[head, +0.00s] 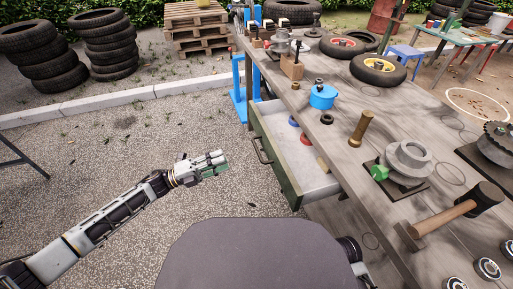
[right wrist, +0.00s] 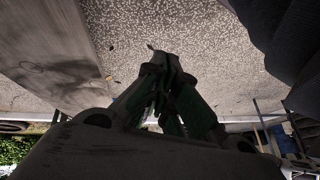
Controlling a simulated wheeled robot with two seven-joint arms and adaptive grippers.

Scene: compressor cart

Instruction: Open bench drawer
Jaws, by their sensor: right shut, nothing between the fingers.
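The bench drawer (head: 318,178) is pulled out from the side of the wooden bench (head: 345,130) in the head view. Its green front (head: 277,160) faces left and carries a dark bar handle (head: 262,150). My left gripper (head: 217,163) is left of the drawer front, apart from the handle, with nothing seen in it; its finger gap is too small to judge. My right gripper (right wrist: 168,62) is shut and empty in the right wrist view, over gravel ground. In the head view its fingers are hidden.
Small blue, red and tan items lie in the drawer. The bench top holds a blue pot (head: 322,97), a wooden-handled hammer (head: 458,209), a metal flanged part (head: 408,160) and wheels (head: 378,69). Gravel left of the drawer is clear. Tyre stacks (head: 108,45) and pallets (head: 197,30) stand behind.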

